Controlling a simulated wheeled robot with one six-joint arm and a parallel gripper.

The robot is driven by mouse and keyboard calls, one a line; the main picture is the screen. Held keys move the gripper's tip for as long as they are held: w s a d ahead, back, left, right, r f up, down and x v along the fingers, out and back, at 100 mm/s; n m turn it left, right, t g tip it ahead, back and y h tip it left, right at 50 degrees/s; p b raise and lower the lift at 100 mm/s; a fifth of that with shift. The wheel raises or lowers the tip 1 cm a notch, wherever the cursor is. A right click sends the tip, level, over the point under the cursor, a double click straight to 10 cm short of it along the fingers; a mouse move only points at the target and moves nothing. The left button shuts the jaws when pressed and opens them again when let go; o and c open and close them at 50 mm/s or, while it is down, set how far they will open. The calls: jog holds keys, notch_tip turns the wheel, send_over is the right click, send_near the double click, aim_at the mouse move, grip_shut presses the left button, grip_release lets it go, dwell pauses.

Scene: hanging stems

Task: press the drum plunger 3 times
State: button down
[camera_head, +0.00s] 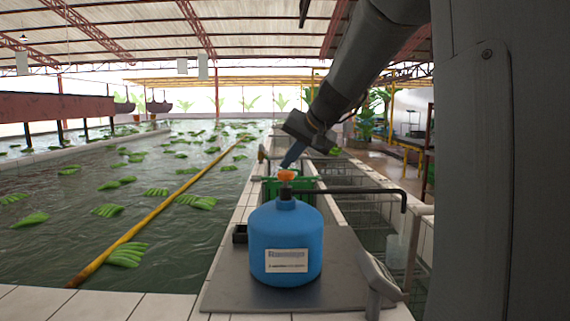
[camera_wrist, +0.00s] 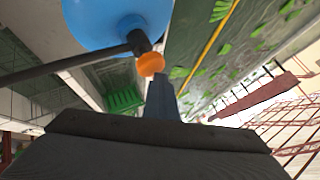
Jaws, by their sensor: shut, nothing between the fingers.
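The blue drum (camera_head: 286,235) stands upright on a grey plate, with a white label on its front. Its orange plunger (camera_head: 287,175) tops the dark neck, and a black spout runs off to the right. My gripper (camera_head: 288,163) is shut and empty, tilted down, with its blue fingertips just above and behind the plunger. In the wrist view the orange plunger (camera_wrist: 151,64) shows just beyond the shut fingers (camera_wrist: 160,80), beside the blue drum (camera_wrist: 115,20). I cannot tell whether the fingers touch the plunger.
A grey plate (camera_head: 225,285) on the tiled ledge carries the drum. A green crate (camera_head: 308,190) lies behind it. A water basin (camera_head: 150,215) with green banana bunches and a yellow pole fills the left. Tanks (camera_head: 365,210) lie to the right, with a grey handle-like piece (camera_head: 375,280) at the front.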

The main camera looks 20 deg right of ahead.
aim_at(289, 172)
jog(key=shift+f, duration=0.1)
jog(key=shift+r+p, duration=1.05)
jog(key=shift+r, duration=0.45)
notch_tip(289, 172, up, 6)
jog(key=p, duration=0.4)
dwell(2.0)
